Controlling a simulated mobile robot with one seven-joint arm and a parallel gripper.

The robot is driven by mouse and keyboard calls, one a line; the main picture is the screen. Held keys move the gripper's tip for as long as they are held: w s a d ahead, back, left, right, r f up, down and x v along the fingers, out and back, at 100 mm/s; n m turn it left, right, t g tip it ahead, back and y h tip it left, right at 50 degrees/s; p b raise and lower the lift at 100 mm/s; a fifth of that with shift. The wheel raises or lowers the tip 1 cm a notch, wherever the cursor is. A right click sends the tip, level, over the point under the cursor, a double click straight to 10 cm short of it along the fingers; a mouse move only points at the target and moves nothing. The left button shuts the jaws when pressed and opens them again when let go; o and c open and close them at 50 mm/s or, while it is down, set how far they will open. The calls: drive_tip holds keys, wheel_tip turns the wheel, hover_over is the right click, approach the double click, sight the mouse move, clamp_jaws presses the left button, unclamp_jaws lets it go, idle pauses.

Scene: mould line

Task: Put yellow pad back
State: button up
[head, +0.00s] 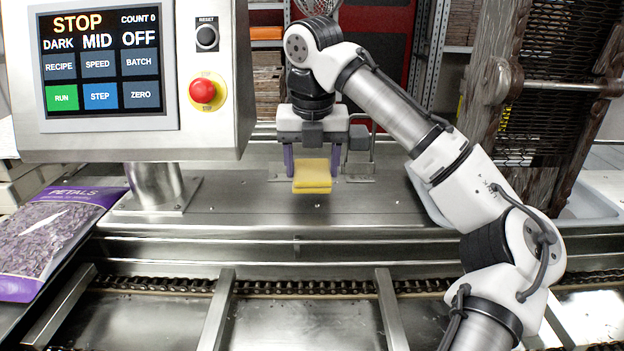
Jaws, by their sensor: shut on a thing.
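The yellow pad (312,176) is a small flat block between the purple fingers of my gripper (312,168). My gripper points down and is shut on the pad over the steel deck (250,210), behind the chain line. Whether the pad touches the deck or hangs just above it, I cannot tell. No marked place for the pad is clear in this view.
A control panel (110,65) with a red stop button (203,91) stands at left on a steel post. A purple petals bag (55,240) lies at lower left. A chain conveyor (300,287) with crossbars runs along the front. A wooden mesh frame (490,120) stands at right.

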sight(312, 171)
drive_tip(key=shift+f, duration=1.65)
drive_tip(key=shift+f, duration=0.15)
drive_tip(key=o, duration=0.9)
drive_tip(key=r, duration=0.4)
drive_tip(key=s+r, duration=0.1)
drive_tip(key=r, duration=0.7)
drive_tip(key=shift+s+r+p, duration=0.1)
drive_tip(key=shift+s+p, duration=0.3)
